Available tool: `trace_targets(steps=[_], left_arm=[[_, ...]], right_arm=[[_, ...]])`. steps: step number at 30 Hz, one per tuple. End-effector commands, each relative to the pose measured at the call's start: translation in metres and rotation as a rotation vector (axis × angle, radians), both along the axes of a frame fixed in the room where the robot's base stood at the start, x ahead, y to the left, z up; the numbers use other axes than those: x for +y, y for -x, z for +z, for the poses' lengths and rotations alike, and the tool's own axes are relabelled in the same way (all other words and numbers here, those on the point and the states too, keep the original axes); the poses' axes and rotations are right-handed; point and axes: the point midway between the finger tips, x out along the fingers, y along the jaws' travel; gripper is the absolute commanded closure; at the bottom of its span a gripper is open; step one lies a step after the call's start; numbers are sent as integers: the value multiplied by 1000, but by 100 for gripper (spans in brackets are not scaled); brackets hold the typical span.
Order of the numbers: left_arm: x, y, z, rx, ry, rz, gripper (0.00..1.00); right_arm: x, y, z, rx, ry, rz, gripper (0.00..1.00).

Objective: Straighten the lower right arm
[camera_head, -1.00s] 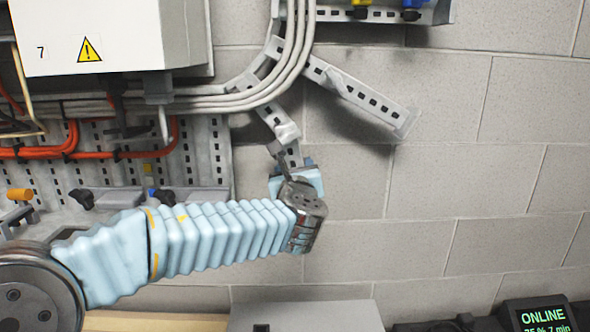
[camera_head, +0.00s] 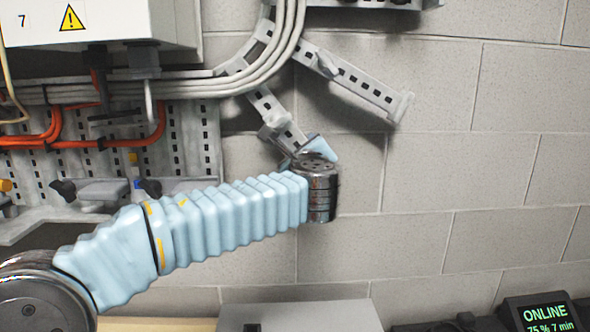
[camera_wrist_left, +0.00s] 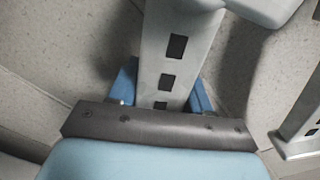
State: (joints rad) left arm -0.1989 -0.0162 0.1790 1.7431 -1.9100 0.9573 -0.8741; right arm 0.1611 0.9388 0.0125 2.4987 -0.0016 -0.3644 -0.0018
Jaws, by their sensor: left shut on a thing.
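A grey slotted metal arm (camera_head: 262,103) runs down and to the right from under the bundle of grey conduits. A small clamp-like block sits partway along it. My left gripper (camera_head: 318,148) is shut on its lower end, which is largely hidden in the head view. In the left wrist view, the blue fingers (camera_wrist_left: 160,92) lie on both sides of the slotted strip (camera_wrist_left: 170,62). In the head view the visible part of the strip runs nearly straight. A second slotted arm (camera_head: 355,85) slopes to the right above it, free of the gripper. My right gripper is not in view.
A white box with a warning sign (camera_head: 110,28) and orange cables (camera_head: 160,125) are at the left. A perforated panel (camera_head: 205,140) stands below. The block wall (camera_head: 450,160) is bare at the right. A grey box (camera_head: 300,316) and an ONLINE display (camera_head: 540,314) are at the bottom.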

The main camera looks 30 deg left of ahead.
Motion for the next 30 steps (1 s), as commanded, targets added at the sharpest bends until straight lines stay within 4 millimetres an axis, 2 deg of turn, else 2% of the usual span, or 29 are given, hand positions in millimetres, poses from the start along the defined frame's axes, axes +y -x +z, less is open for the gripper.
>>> trace_targets(steps=[8,9,12,13,23,26,30], left_arm=[[-1,0,2,-6,14,-3,100],[-1,0,2,-6,14,-3,48],[-1,0,2,-6,12,-2,33],[-1,0,1,-6,12,-2,31],[-3,3,1,-4,10,-3,31],[-10,13,0,-5,10,-2,31],[-26,40,0,-5,10,-4,31]], right_arm=[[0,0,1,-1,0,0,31],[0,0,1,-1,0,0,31],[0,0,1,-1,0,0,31],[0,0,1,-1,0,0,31],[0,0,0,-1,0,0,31],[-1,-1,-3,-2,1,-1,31],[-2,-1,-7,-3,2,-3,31]])
